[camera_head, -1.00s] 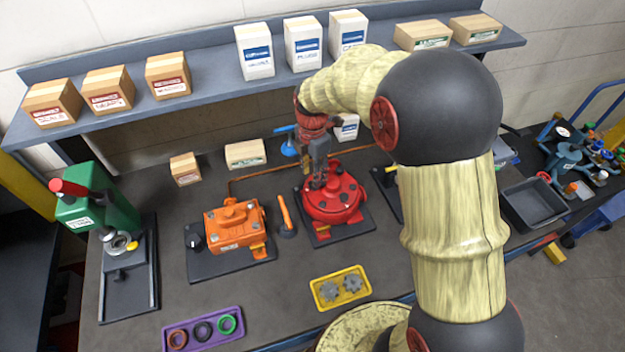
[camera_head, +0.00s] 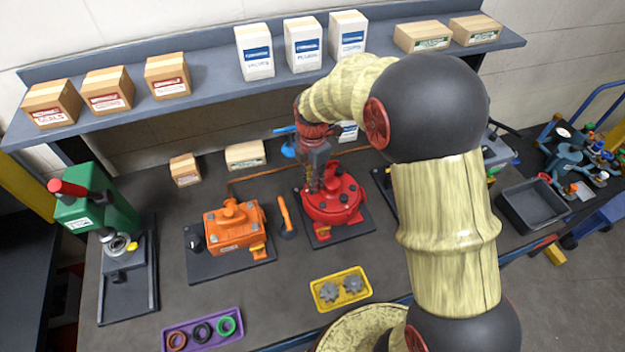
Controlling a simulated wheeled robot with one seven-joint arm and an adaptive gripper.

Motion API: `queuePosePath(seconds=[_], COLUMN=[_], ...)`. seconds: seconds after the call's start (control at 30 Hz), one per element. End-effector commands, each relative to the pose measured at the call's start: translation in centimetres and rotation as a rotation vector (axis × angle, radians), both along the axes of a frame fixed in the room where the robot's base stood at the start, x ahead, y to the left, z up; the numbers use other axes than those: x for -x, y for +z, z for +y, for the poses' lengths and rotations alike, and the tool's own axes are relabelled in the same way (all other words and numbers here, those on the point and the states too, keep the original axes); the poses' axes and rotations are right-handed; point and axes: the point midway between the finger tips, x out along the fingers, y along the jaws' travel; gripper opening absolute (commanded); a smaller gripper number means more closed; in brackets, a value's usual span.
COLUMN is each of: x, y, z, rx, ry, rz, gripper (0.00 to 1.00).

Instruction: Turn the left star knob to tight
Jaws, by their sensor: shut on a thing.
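A round red motor housing (camera_head: 333,208) stands on a dark base plate in the middle of the bench. Small dark knobs show on its top. My gripper (camera_head: 314,188) points down at the left part of the housing's top and is shut on what appears to be the left star knob. The fingers and the arm's end hide most of that knob, so its shape and angle cannot be told.
An orange motor (camera_head: 233,228) and an orange-handled tool (camera_head: 286,216) lie to the left. A yellow tray with gears (camera_head: 341,289) and a purple tray with rings (camera_head: 203,330) sit in front. A shelf (camera_head: 205,93) with boxes runs behind.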

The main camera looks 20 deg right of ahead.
Motion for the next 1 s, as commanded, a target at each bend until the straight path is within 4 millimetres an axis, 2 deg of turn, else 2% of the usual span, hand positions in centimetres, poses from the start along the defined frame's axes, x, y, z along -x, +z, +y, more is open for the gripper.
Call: queuePosePath(seconds=[0.23, 0.67, 1.0], x=[-0.01, -0.02, -0.05], y=[0.01, 0.07, 0.17], z=[0.00, 0.01, 0.01], rx=[0.000, 0.000, 0.000], ry=[0.000, -0.049, -0.288], rz=[0.000, 0.000, -0.001], gripper=[0.00, 0.00, 0.00])
